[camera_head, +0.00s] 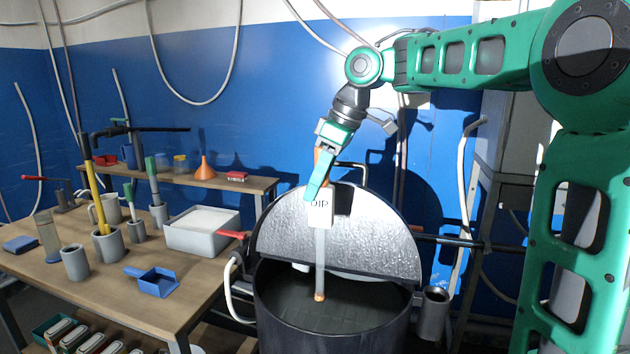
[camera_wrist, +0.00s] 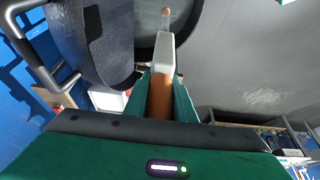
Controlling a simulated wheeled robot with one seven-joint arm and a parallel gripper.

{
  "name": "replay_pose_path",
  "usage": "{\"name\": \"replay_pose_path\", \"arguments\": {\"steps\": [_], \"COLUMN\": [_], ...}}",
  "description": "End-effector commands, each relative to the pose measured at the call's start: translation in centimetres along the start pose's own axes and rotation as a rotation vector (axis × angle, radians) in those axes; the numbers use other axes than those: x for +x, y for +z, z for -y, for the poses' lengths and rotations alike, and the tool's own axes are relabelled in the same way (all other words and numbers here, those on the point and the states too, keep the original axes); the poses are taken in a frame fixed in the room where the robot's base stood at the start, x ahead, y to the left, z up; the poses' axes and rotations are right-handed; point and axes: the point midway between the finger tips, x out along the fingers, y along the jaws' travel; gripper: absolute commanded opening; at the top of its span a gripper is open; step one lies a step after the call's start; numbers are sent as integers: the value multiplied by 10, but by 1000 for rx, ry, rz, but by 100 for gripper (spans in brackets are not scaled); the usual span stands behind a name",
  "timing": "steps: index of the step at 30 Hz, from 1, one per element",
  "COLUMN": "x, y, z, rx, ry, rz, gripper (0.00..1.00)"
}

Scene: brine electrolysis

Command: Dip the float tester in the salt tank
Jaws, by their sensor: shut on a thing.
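My gripper (camera_head: 318,178) is shut on the float tester (camera_head: 320,250), a pale rod with an orange handle, a white plate marked DIP and an orange tip. The tester hangs nearly upright, its tip over the mouth of the dark round salt tank (camera_head: 330,335). I cannot tell whether the tip touches the dark liquid inside. In the wrist view, the tester (camera_wrist: 164,60) runs forward from between the fingers of my gripper (camera_wrist: 162,95), with its tip against the tank's dark inside. The tank's silvery half lid (camera_head: 385,235) stands raised behind the tester.
A wooden workbench (camera_head: 120,285) on the left holds grey cups, a pale bin (camera_head: 203,230) and a blue scoop (camera_head: 155,281). A shelf behind carries an orange funnel (camera_head: 204,169). A red-handled lever (camera_head: 235,234) and a dark holder cup (camera_head: 433,312) flank the tank.

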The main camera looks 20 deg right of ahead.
Motion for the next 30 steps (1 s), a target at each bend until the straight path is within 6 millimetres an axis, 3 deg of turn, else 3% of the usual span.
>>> {"name": "replay_pose_path", "arguments": {"steps": [30], "x": [48], "y": [20], "z": [1], "rx": [-1], "ry": [0], "rz": [1], "gripper": [0]}}
